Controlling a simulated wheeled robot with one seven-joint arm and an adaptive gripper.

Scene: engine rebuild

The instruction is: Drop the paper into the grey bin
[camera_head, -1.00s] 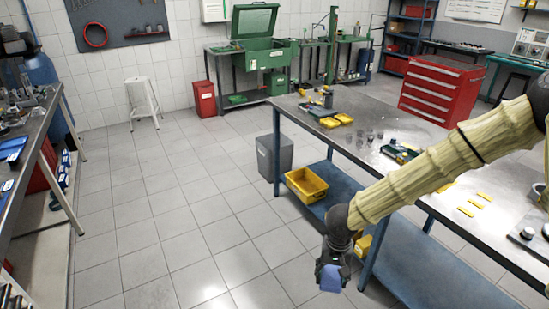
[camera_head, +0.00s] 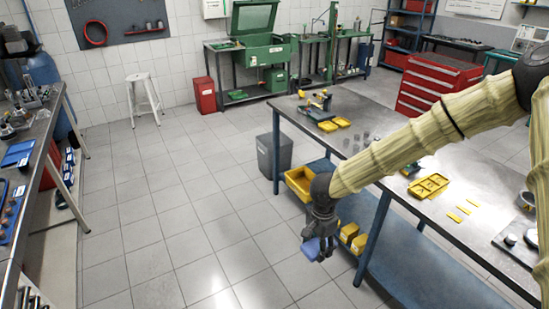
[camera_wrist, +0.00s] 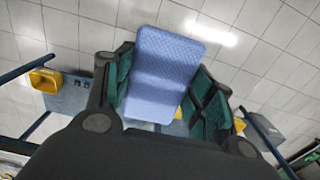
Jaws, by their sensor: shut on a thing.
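My gripper (camera_head: 319,246) hangs low over the floor in front of the workbench's left end. It is shut on a blue, textured sheet of paper (camera_head: 312,248), which also fills the middle of the wrist view (camera_wrist: 165,68). The paper sits between the green-padded fingers and sticks out beyond them. The grey bin (camera_head: 283,155) stands upright on the floor beside the far left corner of the workbench. My gripper is nearer the camera than the bin and apart from it. The inside of the bin is hard to see.
A steel workbench (camera_head: 395,205) with a blue lower shelf (camera_head: 405,262) runs along the right. A yellow bin (camera_head: 298,183) sits on that shelf. A red bin (camera_head: 204,95) stands by the far wall, and a white stool (camera_head: 140,80) left of it. The middle floor is clear.

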